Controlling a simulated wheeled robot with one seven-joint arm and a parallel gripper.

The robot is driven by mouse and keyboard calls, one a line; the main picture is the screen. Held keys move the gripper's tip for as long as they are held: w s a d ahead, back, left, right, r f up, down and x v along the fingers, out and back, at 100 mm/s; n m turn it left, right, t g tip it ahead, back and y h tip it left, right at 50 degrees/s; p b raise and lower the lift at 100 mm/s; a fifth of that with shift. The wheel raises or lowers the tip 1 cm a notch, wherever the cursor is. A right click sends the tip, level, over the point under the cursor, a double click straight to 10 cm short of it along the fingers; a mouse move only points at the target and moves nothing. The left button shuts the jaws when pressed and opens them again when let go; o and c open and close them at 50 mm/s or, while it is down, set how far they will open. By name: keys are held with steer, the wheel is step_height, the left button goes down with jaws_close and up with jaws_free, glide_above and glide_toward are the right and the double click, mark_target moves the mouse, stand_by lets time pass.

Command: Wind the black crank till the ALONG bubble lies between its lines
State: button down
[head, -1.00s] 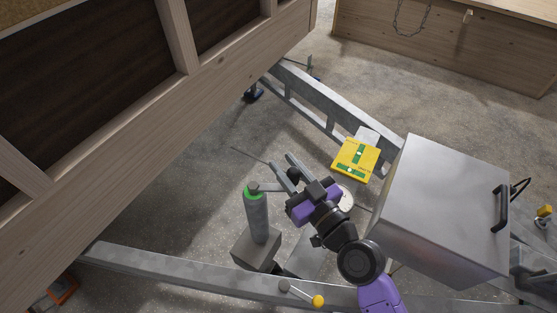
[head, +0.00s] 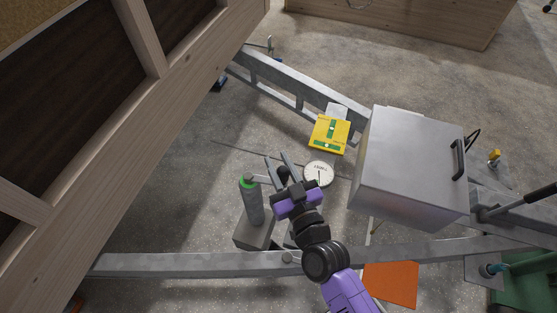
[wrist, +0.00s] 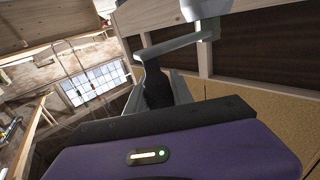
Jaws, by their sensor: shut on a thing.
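The grey jack post (head: 252,207) with a green ring (head: 249,183) stands on the frame. A short crank arm (head: 262,178) runs from its top to the right. My gripper (head: 277,160) is at the arm's outer end. In the wrist view its jaws are closed around the black crank knob (wrist: 156,86), with the pale crank arm (wrist: 182,42) above it. The yellow level plate (head: 318,137) lies on the frame beyond. It has two green vials (head: 332,129), set crosswise, each with a pale bubble. Their lettering and lines are too small to read.
A white round dial (head: 318,174) lies just right of my gripper. A large grey metal box (head: 412,165) stands further right. The wooden hut wall (head: 120,150) fills the left. Steel frame beams (head: 190,264) cross front and back. An orange panel (head: 390,284) lies at front right.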

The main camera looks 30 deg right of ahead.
mark_target(285, 179)
steer(key=c, duration=1.1)
jaws_free()
steer(key=b+v, duration=0.2)
steer(key=v, duration=0.5)
steer(key=shift+s+f, duration=0.15)
steer(key=shift+s, duration=0.05)
steer(key=shift+s+a, duration=0.1)
steer(key=shift+s, duration=0.15)
